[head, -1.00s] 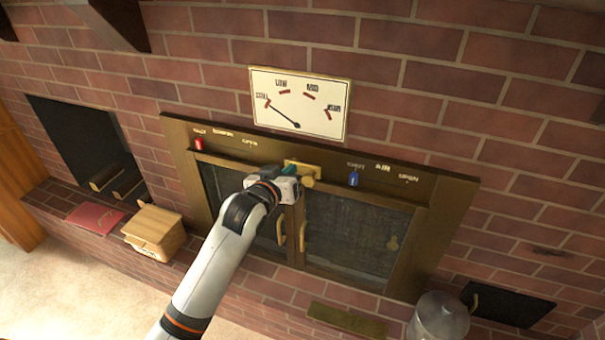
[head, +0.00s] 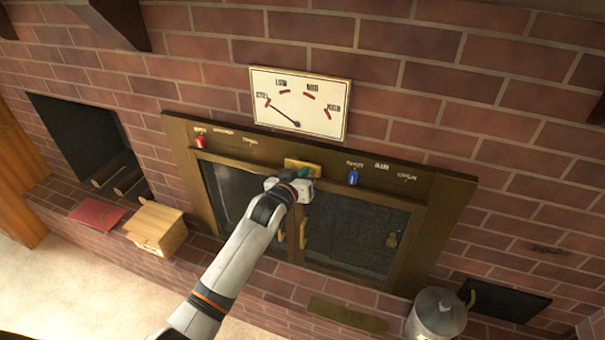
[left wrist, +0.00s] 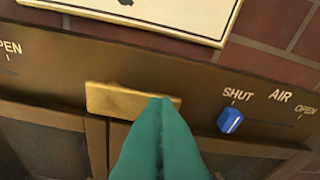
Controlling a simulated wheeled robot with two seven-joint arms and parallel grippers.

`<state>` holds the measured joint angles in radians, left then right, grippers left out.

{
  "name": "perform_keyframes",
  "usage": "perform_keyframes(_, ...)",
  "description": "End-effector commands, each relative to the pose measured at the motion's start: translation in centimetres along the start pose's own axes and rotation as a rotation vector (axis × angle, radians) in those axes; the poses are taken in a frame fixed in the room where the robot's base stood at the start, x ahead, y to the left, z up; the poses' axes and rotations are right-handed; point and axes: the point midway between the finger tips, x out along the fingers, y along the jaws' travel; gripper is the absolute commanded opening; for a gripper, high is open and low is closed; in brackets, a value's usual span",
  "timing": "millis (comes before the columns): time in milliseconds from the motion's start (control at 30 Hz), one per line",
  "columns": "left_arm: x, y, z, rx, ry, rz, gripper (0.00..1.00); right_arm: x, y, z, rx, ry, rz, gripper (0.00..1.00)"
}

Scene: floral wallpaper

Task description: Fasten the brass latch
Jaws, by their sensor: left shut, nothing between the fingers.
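The brass latch (head: 302,166) is on the fireplace frame, above the meeting edges of the two dark glass doors. In the left wrist view it shows as a flat brass plate (left wrist: 112,100). My left gripper (head: 302,174) is at the latch, and its green fingers (left wrist: 160,105) are shut and empty. The fingertips overlap the right part of the plate in the left wrist view; I cannot tell whether they touch it. The gripper and fingers hide part of the latch. The left door (head: 228,186) and the right door (head: 350,235) look closed. My right gripper is not in view.
A red slider (head: 200,141) and a blue slider (head: 353,177) sit on the frame either side of the latch. A dial (head: 298,103) hangs above. A wooden box (head: 157,228), a red book-like item (head: 97,213) and a metal canister (head: 437,315) stand lower down.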

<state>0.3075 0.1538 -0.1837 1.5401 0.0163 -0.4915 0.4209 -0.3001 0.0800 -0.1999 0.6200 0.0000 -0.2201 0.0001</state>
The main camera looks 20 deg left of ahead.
Motion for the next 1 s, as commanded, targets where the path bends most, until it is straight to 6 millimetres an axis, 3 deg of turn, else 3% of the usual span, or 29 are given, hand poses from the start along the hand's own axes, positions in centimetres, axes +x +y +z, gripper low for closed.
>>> perform_keyframes(667,0.1,0.1,-0.6,0.096,0.001,0.024,0.0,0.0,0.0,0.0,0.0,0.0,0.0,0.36)
perform_keyframes(1000,0.4,0.1,-1.7,0.246,0.002,0.062,0.0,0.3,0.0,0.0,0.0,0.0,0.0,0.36)
